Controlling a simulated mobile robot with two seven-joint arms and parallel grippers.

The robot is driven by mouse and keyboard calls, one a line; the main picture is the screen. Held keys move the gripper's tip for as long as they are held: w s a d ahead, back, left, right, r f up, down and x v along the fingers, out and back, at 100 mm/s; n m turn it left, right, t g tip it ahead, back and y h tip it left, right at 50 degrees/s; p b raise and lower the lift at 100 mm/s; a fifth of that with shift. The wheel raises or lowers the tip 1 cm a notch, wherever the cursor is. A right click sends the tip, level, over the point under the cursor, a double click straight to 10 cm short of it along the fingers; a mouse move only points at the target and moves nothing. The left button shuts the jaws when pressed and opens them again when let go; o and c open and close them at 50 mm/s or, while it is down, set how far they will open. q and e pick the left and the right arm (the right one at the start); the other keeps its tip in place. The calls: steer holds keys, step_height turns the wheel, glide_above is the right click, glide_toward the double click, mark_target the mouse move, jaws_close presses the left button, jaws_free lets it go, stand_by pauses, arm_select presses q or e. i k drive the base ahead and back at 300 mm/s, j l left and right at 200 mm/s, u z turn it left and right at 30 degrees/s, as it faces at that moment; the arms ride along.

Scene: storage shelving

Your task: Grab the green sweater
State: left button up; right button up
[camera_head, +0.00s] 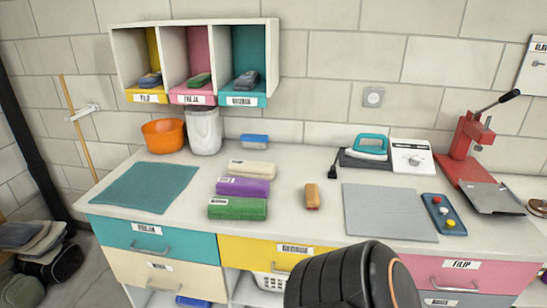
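A folded green item (237,208), which looks like the green sweater, lies on the countertop at the front of a row of folded things. A white tag shows on its left part. A folded purple item (242,187) lies just behind it, and a folded cream item (251,169) behind that. Nothing is touching the green item from above. A black ribbed part of one of my arms shows at the bottom, right of centre. Neither of my grippers is in view.
A teal mat (146,187) lies left of the row, with an orange bowl (162,135) behind. A brown brush-like block (312,196) and a grey board (389,212) lie right. A cubby shelf (195,25) hangs above. Labelled drawers (154,242) line the counter's front.

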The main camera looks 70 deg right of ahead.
mark_target(222, 207)
steer(key=z, duration=2.05)
